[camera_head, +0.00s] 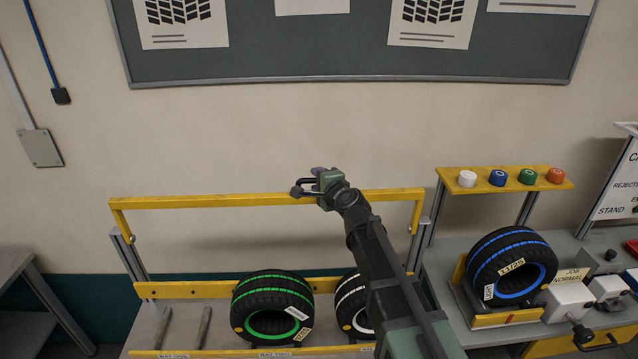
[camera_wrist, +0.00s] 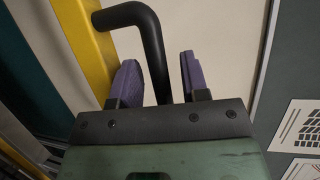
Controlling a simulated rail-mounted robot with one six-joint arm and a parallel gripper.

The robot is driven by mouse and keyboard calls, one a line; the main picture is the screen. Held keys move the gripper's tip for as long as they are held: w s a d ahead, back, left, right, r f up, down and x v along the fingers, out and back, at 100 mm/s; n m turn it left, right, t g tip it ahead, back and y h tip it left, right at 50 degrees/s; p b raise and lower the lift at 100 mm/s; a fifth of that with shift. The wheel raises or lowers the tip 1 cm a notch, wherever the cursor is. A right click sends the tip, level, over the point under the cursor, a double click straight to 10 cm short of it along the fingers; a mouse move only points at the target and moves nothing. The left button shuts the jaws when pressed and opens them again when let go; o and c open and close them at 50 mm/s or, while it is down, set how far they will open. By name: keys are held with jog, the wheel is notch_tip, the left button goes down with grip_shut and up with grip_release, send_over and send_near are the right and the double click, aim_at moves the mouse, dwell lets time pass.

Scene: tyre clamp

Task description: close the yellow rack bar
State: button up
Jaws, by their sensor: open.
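The yellow rack bar (camera_head: 220,201) is raised, level across the top of the rack, with short side arms going down to grey posts. It also shows along the left of the wrist view (camera_wrist: 84,38). A bent black handle (camera_wrist: 152,45) stands out from the bar. My gripper (camera_head: 318,173) is at the middle of the bar. In the wrist view my gripper (camera_wrist: 160,80) is open, its purple finger pads on either side of the handle. A gap shows at the right pad; I cannot tell whether the left pad touches.
A green-striped tyre (camera_head: 272,308) and a white-striped tyre (camera_head: 350,305), partly hidden by my arm, stand in the rack below. A blue-striped tyre (camera_head: 512,265) sits on the right bench. A yellow shelf (camera_head: 455,176) there holds several coloured caps. A wall board (camera_head: 350,62) hangs behind.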

jog(key=shift+c, duration=0.4)
grip_shut()
jog(key=shift+s, duration=0.15)
